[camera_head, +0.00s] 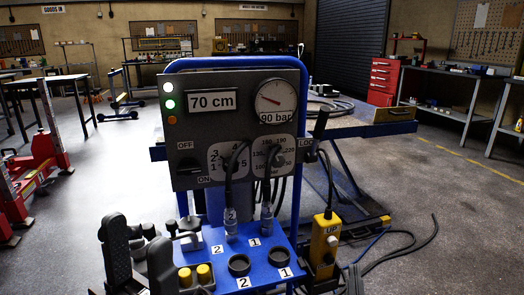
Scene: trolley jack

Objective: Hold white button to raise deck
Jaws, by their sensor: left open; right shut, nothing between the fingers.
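The yellow pendant (323,236) hangs upright at the right side of the console, with an "UP" label and a white button (332,241) on its face. The deck (350,128) is the wide platform behind the console, on blue legs. The console display (212,100) reads 70 cm and the gauge (276,97) is labelled 90 bar. My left gripper (139,252) is open at the lower left, beside the blue shelf. My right gripper (350,279) seems to be the dark shape at the bottom edge below the pendant, mostly cut off; whether it touches the pendant is unclear.
The blue shelf (262,272) carries hose plugs, black sockets and yellow caps (204,273). A black lever (319,125) stands at the console's right edge. A cable (405,246) lies on the floor at right. Red equipment (42,160) stands at left. Open floor lies at right.

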